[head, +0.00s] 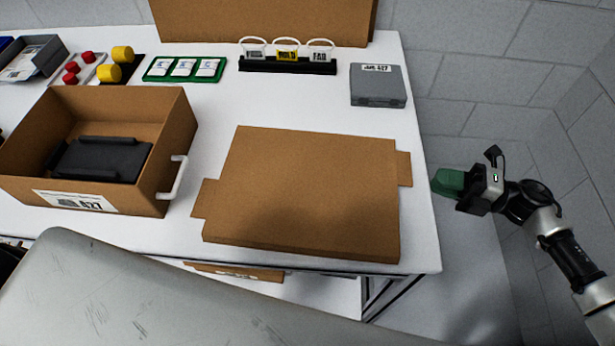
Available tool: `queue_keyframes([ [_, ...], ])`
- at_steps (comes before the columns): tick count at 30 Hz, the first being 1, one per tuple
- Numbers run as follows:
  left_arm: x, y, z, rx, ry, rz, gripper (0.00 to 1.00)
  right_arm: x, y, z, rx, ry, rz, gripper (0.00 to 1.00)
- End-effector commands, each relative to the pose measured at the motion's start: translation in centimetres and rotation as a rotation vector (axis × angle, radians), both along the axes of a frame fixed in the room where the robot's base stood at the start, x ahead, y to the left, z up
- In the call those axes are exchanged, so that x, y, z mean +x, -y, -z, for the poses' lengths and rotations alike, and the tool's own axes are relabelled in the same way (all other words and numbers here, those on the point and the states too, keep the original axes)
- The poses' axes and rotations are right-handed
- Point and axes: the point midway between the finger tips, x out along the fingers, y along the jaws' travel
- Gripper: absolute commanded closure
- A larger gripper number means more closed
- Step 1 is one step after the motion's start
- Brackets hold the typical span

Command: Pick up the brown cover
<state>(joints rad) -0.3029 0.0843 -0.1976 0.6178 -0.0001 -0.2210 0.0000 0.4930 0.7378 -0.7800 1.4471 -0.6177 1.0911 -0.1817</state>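The brown cover (305,190) is a flat cardboard lid with a tab on its left and right sides. It lies on the white table, right of the brown box, close to the front edge. My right gripper (449,183) is off the table's right edge, right of the cover and apart from it. Its green end shows, but I cannot tell whether the fingers are open or shut. My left gripper is not in view.
An open brown box (181,125) with a white handle and a black insert stands left of the cover. A grey case (378,87) lies at the back right. A green tray (151,69), a black tag rack (287,65) and red and yellow parts line the back. White table (225,110) shows around the cover.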

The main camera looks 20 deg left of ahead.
Motion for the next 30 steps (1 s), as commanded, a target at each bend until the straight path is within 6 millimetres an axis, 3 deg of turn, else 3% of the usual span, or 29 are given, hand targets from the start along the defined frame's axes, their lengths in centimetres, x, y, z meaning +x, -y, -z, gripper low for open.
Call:
queue_keyframes([
  [12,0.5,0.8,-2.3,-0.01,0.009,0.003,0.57,0.3,-5.0,-0.5,0.001,0.0,0.0,0.84],
  [20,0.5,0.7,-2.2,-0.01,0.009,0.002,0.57,0.4,-5.3,-0.3,0.0,0.0,0.002,0.84],
  [24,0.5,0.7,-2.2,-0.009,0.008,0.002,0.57,0.4,-5.3,-0.3,0.0,0.0,0.002,1.0],
  [30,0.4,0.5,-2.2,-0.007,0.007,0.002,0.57,0.4,-5.3,-0.3,0.001,-0.001,0.002,1.0],
])
